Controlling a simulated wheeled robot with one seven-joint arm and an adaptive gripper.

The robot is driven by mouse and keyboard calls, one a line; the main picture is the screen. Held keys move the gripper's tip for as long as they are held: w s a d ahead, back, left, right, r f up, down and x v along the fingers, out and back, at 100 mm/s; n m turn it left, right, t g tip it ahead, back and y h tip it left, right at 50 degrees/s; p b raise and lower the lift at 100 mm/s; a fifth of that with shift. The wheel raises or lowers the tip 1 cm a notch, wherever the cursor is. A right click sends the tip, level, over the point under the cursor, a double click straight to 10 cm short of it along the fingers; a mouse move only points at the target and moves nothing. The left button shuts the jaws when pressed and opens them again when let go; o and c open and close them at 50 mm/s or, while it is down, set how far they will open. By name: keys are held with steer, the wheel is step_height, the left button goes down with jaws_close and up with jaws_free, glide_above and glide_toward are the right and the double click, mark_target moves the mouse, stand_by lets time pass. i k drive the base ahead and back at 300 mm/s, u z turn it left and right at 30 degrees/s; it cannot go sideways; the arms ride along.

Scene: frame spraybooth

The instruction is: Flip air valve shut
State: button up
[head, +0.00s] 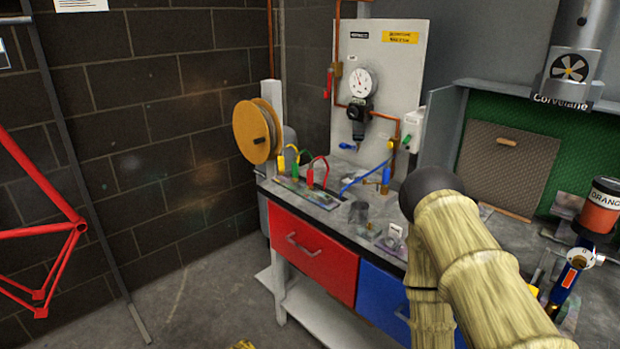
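A grey panel (412,68) on the wall carries a copper air line. On its left side a brass valve (337,70) sits in the vertical copper pipe, with a red lever (328,84) pointing down, roughly along the pipe. I take this as the air valve. To its right are a round white gauge (358,82) and a black regulator (359,110). A small blue handle (346,146) shows below the regulator. My arm in its yellowish sleeve fills the lower right, well away from the valve. My gripper does not show.
Below the panel stands a bench (330,207) with red and blue drawers, coloured hoses and small fittings. An orange reel (255,132) is at its left. A red frame (60,225) stands at far left. Floor (205,290) before the bench's left end is clear.

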mark_target(327, 94)
steer(key=u, duration=0.55)
steer(key=k, duration=0.65)
steer(key=u, duration=1.25)
steer(key=i, duration=1.95)
steer(key=z, duration=1.2)
steer(key=i, duration=0.65)
steer(key=z, duration=0.6)
